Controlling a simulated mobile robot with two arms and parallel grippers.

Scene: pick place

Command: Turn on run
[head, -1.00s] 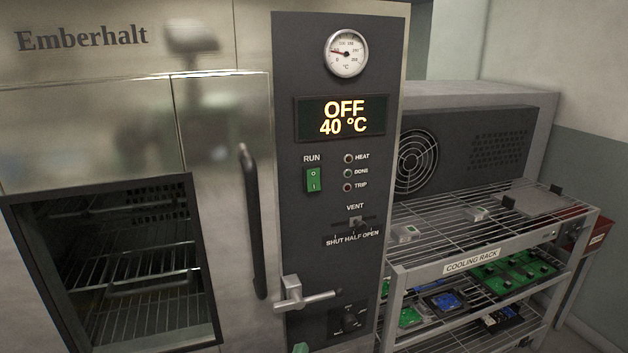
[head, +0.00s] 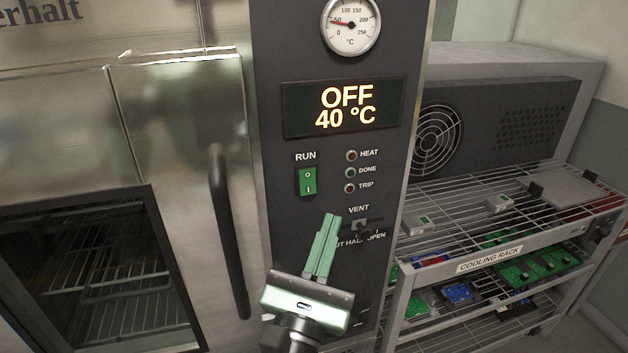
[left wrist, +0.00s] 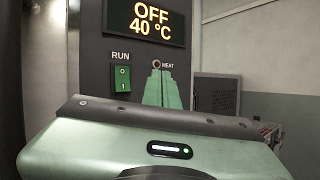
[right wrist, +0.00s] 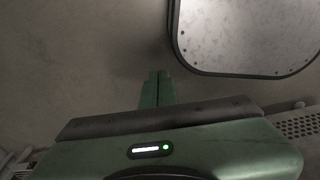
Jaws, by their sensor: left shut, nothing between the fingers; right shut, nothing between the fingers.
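The green RUN rocker switch (head: 307,181) is on the oven's dark control panel, marked 0 at its top and 1 at its bottom. It also shows in the left wrist view (left wrist: 122,79). The display (head: 343,107) above it reads OFF and 40 °C. My left gripper (head: 326,220) is in front of the panel, below and right of the switch, with its fingers together and empty. It appears apart from the switch and covers part of the vent label. My right gripper (right wrist: 158,77) shows only in its own wrist view, fingers together and empty, facing a plain surface.
The vent slider (head: 360,226) is close to my left fingertips. The black door handle (head: 229,230) stands out left of the switch. A cooling rack (head: 490,262) with circuit boards is at the right. A round dial (head: 350,25) tops the panel.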

